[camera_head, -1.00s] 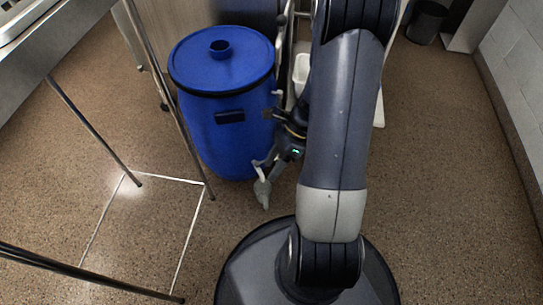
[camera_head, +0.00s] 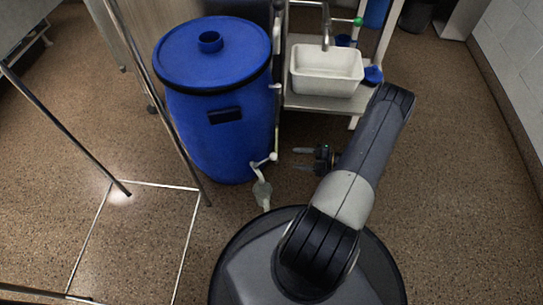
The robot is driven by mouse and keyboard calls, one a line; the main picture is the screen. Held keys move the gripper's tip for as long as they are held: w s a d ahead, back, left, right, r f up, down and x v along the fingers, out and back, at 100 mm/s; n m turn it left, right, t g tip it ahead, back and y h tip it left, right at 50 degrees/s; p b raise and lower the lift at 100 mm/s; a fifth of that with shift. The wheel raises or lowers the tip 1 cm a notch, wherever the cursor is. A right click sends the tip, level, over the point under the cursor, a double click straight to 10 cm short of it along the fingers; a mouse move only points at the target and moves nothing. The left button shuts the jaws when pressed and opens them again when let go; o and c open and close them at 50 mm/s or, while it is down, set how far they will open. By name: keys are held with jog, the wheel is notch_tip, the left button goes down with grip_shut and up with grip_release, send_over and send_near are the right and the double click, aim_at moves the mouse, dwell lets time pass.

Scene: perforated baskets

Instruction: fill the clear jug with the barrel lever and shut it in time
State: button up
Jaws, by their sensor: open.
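A blue barrel (camera_head: 222,110) with a black-rimmed lid stands upright left of centre. A white lever tap (camera_head: 264,162) sticks out low on its right front side. Below the tap is a small pale grey-green shape (camera_head: 262,190); I cannot tell whether it is the spout or part of a jug. No clear jug can be made out. My gripper (camera_head: 303,159) is open, its two fingers pointing left toward the tap lever, apart from it and with nothing between them.
A stand with a white basin (camera_head: 326,70) and a tap above it is behind my arm. A blue cup-like object (camera_head: 372,75) is beside the basin. A metal-legged table frame (camera_head: 185,240) is at left. Floor on the right is clear.

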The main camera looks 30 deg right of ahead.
aim_at(273, 156)
jog(key=b+x, duration=0.2)
jog(key=x, duration=0.8)
jog(key=shift+w+a+f+b, duration=0.15)
jog(key=shift+w+a+b, duration=0.1)
jog(key=shift+w+b, duration=0.1)
jog(key=shift+c, duration=0.6)
grip_shut()
